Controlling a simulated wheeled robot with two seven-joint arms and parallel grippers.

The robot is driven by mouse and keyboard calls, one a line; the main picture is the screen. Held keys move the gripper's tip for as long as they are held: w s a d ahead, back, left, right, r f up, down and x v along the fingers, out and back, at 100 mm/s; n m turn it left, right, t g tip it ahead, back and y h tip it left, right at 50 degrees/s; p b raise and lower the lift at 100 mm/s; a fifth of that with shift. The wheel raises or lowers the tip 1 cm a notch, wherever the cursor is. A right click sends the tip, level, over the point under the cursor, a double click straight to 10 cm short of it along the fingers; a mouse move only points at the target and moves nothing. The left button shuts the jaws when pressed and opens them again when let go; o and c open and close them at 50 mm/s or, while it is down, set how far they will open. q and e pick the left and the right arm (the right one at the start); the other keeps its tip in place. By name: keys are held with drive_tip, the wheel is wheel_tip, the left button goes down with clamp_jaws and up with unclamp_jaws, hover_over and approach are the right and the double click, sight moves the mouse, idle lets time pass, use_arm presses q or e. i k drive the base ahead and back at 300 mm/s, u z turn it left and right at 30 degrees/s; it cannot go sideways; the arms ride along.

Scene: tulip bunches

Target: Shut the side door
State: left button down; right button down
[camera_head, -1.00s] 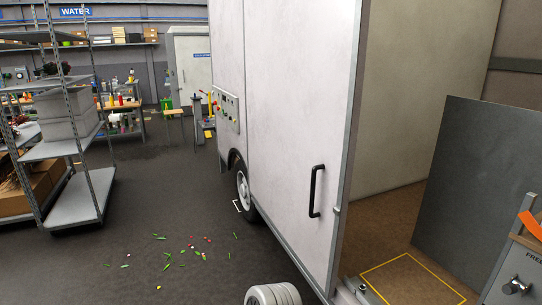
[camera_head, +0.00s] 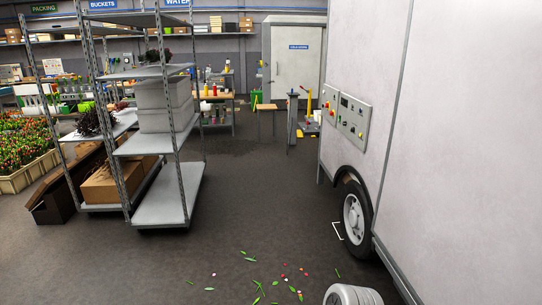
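The white van body (camera_head: 440,150) fills the right side of the head view, seen along its flank. A vertical seam runs down its side panel. The door handle and the door opening are out of view now, so I cannot tell how the side door stands. A control panel (camera_head: 353,119) with coloured buttons and a wheel (camera_head: 354,218) are on the near flank. A grey and white rounded part (camera_head: 352,295) shows at the bottom edge; I cannot tell if it is mine. Neither of my grippers is clearly in view.
A metal shelf rack (camera_head: 165,200) with grey bins and a cardboard box (camera_head: 112,182) stands at left. Tulip crates (camera_head: 22,178) are at the far left. Leaves and petals (camera_head: 262,287) lie on the floor. A white door (camera_head: 297,62) is behind.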

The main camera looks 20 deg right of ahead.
sight(458, 215)
drive_tip(key=z, duration=0.45)
drive_tip(key=i, duration=1.8)
drive_tip(key=z, duration=2.1)
drive_tip(key=i, duration=1.35)
drive_tip(key=z, duration=0.8)
